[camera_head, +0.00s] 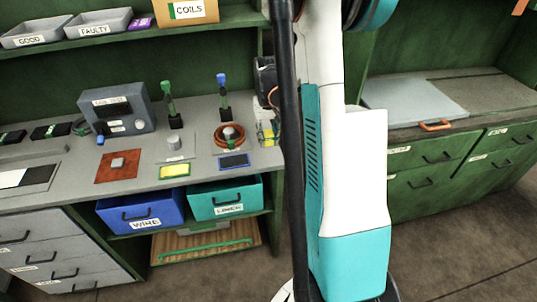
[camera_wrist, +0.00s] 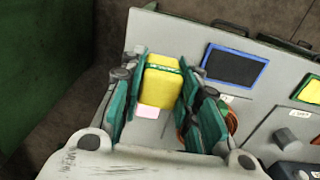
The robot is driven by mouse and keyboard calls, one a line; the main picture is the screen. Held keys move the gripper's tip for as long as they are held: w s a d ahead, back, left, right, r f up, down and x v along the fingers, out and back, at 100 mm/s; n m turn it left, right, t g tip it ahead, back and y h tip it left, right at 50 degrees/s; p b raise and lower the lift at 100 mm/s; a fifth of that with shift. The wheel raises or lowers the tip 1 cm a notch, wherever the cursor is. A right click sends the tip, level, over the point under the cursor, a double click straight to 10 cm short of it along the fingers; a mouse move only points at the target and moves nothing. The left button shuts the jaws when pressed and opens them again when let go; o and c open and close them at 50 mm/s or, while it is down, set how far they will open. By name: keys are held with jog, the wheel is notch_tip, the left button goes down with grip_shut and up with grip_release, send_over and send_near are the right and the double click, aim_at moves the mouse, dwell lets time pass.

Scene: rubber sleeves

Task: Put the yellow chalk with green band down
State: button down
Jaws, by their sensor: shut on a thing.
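The yellow chalk with green band (camera_wrist: 160,83) is between the two fingers of my gripper (camera_wrist: 162,75) in the wrist view. The gripper is shut on it. The green band runs near its upper end in that view. In the head view the chalk (camera_head: 267,134) shows as a small yellow patch near the right end of the grey bench top (camera_head: 205,155), below my gripper (camera_head: 268,118), partly hidden by my arm. A pink label (camera_wrist: 148,112) lies on the bench beside the chalk in the wrist view. I cannot tell whether the chalk touches the bench.
An orange-brown coil (camera_head: 229,135) and a blue-framed dark pad (camera_head: 233,161) lie left of the chalk. A yellow pad (camera_head: 174,171) is farther left. Blue (camera_head: 140,211) and teal (camera_head: 226,197) bins sit below the bench edge. A green wall (camera_wrist: 40,70) stands beside the gripper.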

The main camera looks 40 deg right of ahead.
aim_at(268, 133)
jog(key=shift+f+b, duration=0.95)
jog(key=shift+f, duration=2.3)
jog(key=shift+f, duration=0.1)
jog(key=c, duration=1.2)
grip_release()
notch_tip(268, 133, up, 12)
jog(key=p, duration=0.4)
jog(key=shift+a, duration=0.1)
